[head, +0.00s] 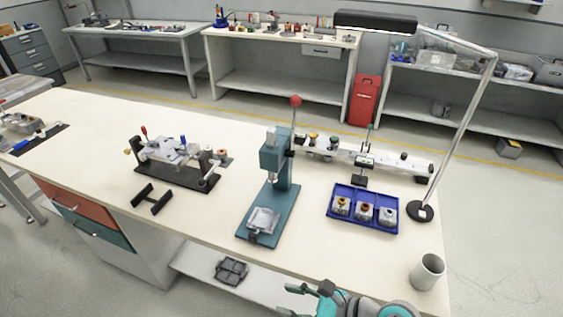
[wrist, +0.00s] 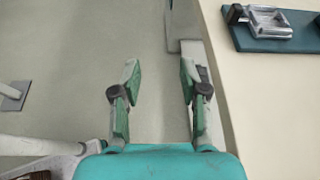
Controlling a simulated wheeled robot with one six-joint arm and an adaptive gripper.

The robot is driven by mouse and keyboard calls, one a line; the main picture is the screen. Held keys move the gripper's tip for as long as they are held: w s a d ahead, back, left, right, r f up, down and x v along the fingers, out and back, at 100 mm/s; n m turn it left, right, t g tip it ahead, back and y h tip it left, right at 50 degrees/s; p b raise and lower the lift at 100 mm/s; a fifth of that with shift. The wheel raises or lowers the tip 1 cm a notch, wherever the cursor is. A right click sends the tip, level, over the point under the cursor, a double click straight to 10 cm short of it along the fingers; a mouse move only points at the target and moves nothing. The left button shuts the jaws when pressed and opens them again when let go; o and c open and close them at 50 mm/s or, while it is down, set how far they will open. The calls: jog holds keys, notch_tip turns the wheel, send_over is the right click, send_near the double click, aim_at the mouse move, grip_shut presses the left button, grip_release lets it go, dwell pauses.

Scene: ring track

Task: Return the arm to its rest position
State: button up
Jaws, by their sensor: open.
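My gripper (wrist: 160,75) is open and empty in the wrist view, its two green-lined fingers spread apart above the grey floor, beside the edge of the bench. In the head view, part of my arm and gripper (head: 305,289) shows at the bottom, just off the bench's front edge. Its fingers are small and partly cut off there.
The cream bench (head: 330,250) holds a teal press (head: 270,190), a blue tray (head: 338,216) with several metal parts, a grey cup (head: 427,271), a lamp (head: 420,211) and a black-based fixture (head: 176,176). The bench's front right is mostly clear. A low shelf (head: 200,263) sits beneath.

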jog(key=s+d+f+n+t+h, duration=0.65)
jog(key=s+d+f+h, duration=0.35)
jog(key=s, duration=0.3)
jog(key=s+d+r+n+t+h, duration=0.1)
jog(key=s+d+r+n, duration=0.2)
jog(key=s+r+n, duration=0.2)
jog(key=s+d+r+n+t+h, duration=0.1)
jog(key=s+d+r+n+t, duration=0.1)
jog(key=s+r+n, duration=0.3)
jog(key=s+d+n, duration=0.1)
jog(key=s+n, duration=0.3)
jog(key=n, duration=0.1)
jog(key=shift+s+r, duration=0.2)
jog(key=shift+s, duration=0.2)
